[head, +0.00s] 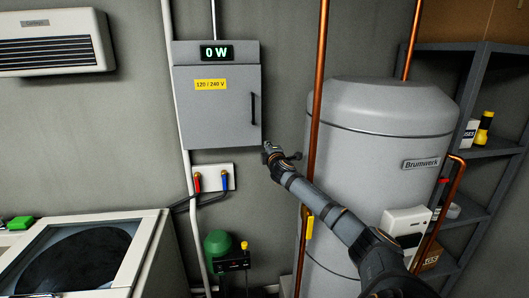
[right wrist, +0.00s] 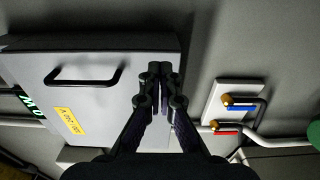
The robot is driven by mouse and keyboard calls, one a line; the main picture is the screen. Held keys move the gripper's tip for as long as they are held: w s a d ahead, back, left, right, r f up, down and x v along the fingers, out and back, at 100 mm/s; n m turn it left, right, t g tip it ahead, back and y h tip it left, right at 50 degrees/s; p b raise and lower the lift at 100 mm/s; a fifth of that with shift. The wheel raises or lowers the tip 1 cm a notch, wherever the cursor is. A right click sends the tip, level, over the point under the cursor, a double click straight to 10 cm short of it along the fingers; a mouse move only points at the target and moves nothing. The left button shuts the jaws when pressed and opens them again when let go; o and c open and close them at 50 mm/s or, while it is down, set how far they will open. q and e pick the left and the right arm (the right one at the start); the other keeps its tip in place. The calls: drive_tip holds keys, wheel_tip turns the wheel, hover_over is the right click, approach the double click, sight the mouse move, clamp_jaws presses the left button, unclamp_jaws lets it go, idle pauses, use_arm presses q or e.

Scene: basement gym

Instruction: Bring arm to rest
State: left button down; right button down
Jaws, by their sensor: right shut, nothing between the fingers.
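My right arm reaches from the lower right of the head view up to the wall. Its gripper (head: 270,150) is just below the lower right corner of the grey electrical box (head: 218,120). In the right wrist view the gripper (right wrist: 160,72) has its two fingers together, with nothing between them. The box also shows there (right wrist: 105,80), with its door shut and its black handle (right wrist: 84,78) left of the fingers. Whether the fingertips touch the box cannot be told. My left gripper is not in view.
A copper pipe (head: 317,95) runs vertically beside my right forearm. The grey boiler (head: 375,140) stands behind the arm. A wall plate with red and blue valves (head: 213,177) is below the box. A white top-loading machine (head: 145,250) stands lower left.

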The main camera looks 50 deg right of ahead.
drive_tip(key=v, duration=0.3)
drive_tip(key=shift+s+a, duration=0.1)
drive_tip(key=shift+a, duration=0.15)
